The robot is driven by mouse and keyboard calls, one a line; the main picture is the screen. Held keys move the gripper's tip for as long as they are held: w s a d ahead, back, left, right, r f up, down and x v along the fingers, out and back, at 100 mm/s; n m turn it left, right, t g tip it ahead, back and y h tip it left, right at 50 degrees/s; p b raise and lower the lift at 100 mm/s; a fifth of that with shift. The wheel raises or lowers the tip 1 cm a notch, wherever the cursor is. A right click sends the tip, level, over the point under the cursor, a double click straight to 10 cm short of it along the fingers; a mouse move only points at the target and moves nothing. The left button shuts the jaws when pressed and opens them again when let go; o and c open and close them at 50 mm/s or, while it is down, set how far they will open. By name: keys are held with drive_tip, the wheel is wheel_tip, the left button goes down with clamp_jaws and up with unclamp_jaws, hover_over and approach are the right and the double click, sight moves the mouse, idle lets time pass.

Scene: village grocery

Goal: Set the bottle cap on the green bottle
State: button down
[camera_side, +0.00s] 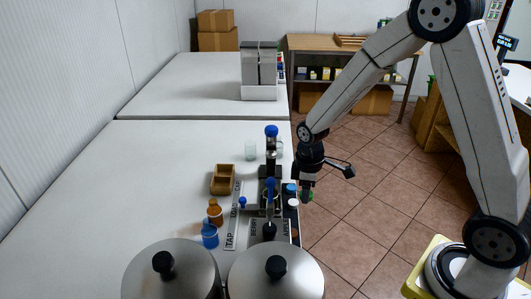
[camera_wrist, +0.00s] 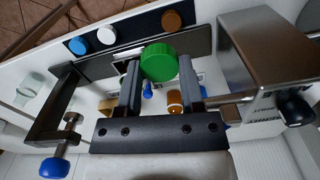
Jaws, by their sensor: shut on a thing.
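My gripper (camera_wrist: 160,78) is shut on a round green cap (camera_wrist: 158,62), which sits between the two fingertips in the wrist view. In the side view my gripper (camera_side: 306,192) hangs past the right edge of the white counter, and a sliver of the green cap (camera_side: 310,197) shows beside its tip. I cannot make out a clearly green bottle. A pale greenish glass vessel (camera_side: 250,150) stands on the counter behind the wooden box; a pale green glass (camera_wrist: 28,88) also shows at the left of the wrist view. An orange-brown bottle (camera_side: 215,212) and a blue bottle (camera_side: 210,234) stand nearer the front.
Blue (camera_wrist: 77,46), white (camera_wrist: 107,34) and brown (camera_wrist: 171,20) caps sit in a row. A clamp with a blue knob (camera_side: 271,131) rises near the counter's right edge. Two steel-lidded pots (camera_side: 170,275) fill the front. The counter's left side is clear.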

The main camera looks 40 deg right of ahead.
drive_tip(key=shift+m, duration=0.3)
drive_tip(key=w+r, duration=0.1)
drive_tip(key=w, duration=0.3)
drive_tip(key=w+r, duration=0.1)
drive_tip(key=w, duration=0.3)
drive_tip(key=w+r, duration=0.1)
drive_tip(key=w, duration=0.3)
drive_tip(key=shift+w+a, duration=0.3)
drive_tip(key=shift+f, duration=0.35)
drive_tip(key=shift+f, duration=2.3)
drive_tip(key=shift+f, duration=0.75)
drive_tip(key=shift+c, duration=0.7)
unclamp_jaws()
drive_tip(key=shift+o, duration=0.2)
drive_tip(key=shift+o, duration=0.5)
